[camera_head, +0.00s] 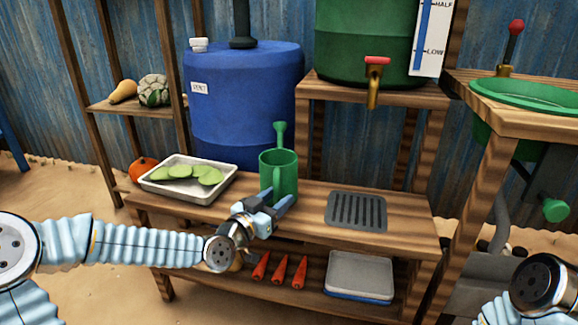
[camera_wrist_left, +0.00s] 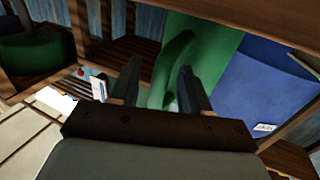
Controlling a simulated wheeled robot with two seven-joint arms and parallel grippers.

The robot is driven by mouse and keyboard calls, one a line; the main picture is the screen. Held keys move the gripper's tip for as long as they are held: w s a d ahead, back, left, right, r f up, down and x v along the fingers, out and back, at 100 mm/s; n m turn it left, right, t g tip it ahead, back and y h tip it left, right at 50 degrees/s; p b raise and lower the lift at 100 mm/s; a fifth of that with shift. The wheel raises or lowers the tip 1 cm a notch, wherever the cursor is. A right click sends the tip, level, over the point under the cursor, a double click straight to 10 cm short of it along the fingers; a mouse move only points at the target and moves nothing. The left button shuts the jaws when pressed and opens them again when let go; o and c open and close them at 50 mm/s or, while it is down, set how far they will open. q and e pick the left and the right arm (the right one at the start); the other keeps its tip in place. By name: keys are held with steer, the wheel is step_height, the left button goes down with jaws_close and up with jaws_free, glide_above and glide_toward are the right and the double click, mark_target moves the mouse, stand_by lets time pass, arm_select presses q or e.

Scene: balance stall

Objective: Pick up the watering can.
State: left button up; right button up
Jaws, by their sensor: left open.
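The green watering can (camera_head: 283,172) stands upright on the wooden bench, with its spout rising at the back. In the left wrist view its green body (camera_wrist_left: 203,45) and curved handle (camera_wrist_left: 172,60) show close ahead, between and beyond the fingers. My left gripper (camera_head: 279,201) is open at the front of the can, fingers pointing toward its handle. In the left wrist view the fingers (camera_wrist_left: 158,82) are apart, with the handle seen in the gap. I cannot tell whether they touch it. My right gripper is not in view; only part of that arm shows at the lower right.
A tray of green slices (camera_head: 163,190) sits left of the can, and a dark slotted grate (camera_head: 356,211) sits to the right. A blue barrel (camera_head: 240,110) stands behind. The green tank's tap (camera_head: 374,85) hangs above the bench. Carrots (camera_head: 280,270) lie on the lower shelf.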

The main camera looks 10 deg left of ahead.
arm_select(q)
steer(key=shift+w+d, duration=0.1)
steer(key=shift+w, duration=0.2)
jaws_close()
